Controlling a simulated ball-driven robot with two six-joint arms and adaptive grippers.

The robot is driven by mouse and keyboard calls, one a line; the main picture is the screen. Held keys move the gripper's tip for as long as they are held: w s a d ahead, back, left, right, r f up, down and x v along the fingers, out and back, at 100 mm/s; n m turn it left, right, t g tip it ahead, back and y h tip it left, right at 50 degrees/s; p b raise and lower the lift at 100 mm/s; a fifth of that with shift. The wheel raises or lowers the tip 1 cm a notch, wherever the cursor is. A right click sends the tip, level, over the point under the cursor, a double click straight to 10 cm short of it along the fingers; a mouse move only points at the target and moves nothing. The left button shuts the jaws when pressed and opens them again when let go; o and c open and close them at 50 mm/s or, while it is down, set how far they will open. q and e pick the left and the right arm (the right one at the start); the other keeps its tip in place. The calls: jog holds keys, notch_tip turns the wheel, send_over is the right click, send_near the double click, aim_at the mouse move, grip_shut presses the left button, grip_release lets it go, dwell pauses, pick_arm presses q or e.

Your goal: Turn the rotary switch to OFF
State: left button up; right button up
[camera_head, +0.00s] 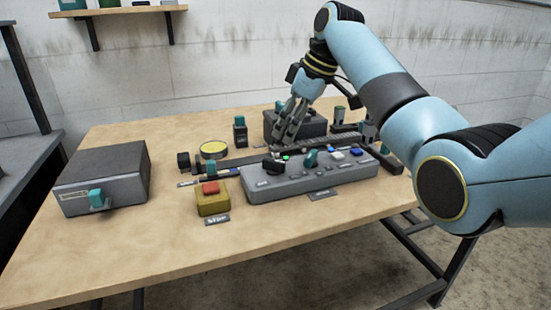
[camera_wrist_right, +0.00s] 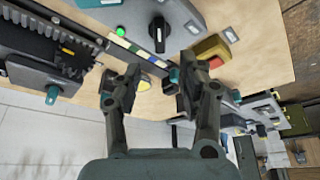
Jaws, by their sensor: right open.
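A black rotary switch (camera_head: 272,165) sits on the left end of the grey control panel (camera_head: 262,190), near a green light (camera_head: 285,157). My right gripper (camera_head: 285,131) is above the table behind the panel, pointing down, apart from the switch. In the right wrist view the gripper (camera_wrist_right: 152,88) is open with nothing between its fingers. My left gripper is out of view.
A yellow box (camera_head: 211,203) with a red button stands left of the panel. A teal knob (camera_head: 310,158) is on the panel. A grey box (camera_head: 104,178) stands at the left. A dark rail (camera_head: 250,158) runs behind the panel. The front left table (camera_head: 110,250) is clear.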

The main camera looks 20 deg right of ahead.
aim_at(274, 160)
jog(key=b+x, duration=0.1)
jog(key=x, duration=0.8)
jog(key=shift+f, duration=0.25)
grip_shut()
